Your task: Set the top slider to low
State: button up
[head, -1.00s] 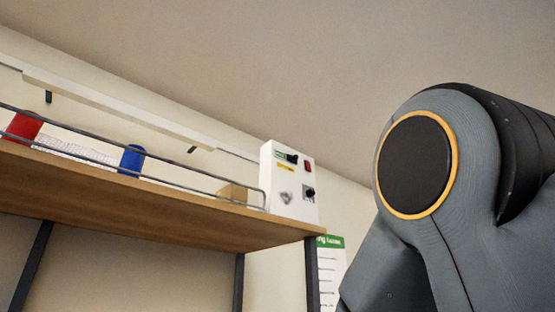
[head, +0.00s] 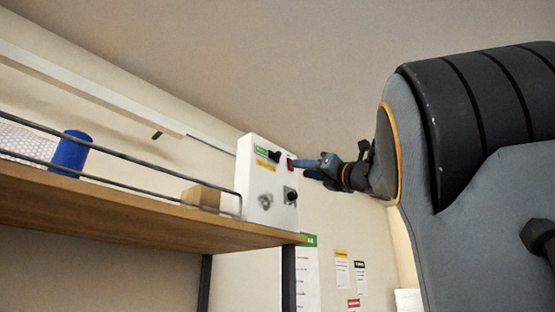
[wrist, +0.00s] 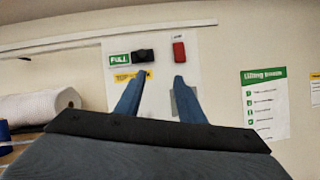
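A white control box (head: 252,178) stands at the right end of the wooden shelf. The top slider's black knob (head: 274,156) is near its top edge, right of a green label that reads FULL in the wrist view (wrist: 119,60). A yellow label starting with TOP (wrist: 133,76) is below it. The knob also shows in the wrist view (wrist: 143,55), beyond the left fingertip. My gripper (wrist: 160,79) is open and empty, its blue fingers pointing at the box. In the head view my gripper (head: 312,168) is just right of the box; its exact gap to the box is unclear.
A red switch (wrist: 179,48) sits right of the slider, beyond my right fingertip. A lower black knob (head: 290,196) is on the box. A wire rail (head: 140,172), blue roll (head: 70,152) and small carton (head: 201,196) are on the shelf. Posters hang at right.

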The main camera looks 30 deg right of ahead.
aim_at(280, 154)
jog(key=w+a+r+n+p, duration=0.1)
jog(key=r, duration=0.1)
jog(key=w+a+r+n+g+y+p, duration=0.1)
jog(key=r+n, duration=0.1)
jog(key=w+a+r+n+y+p, duration=0.1)
jog(key=a+r+p, duration=0.1)
jog(key=shift+w+a+n, duration=0.1)
jog(key=shift+w+n, duration=0.2)
jog(key=shift+w, duration=0.05)
jog(key=shift+w+a, duration=0.15)
jog(key=shift+w, duration=0.45)
jog(key=shift+c, duration=0.4)
grip_shut()
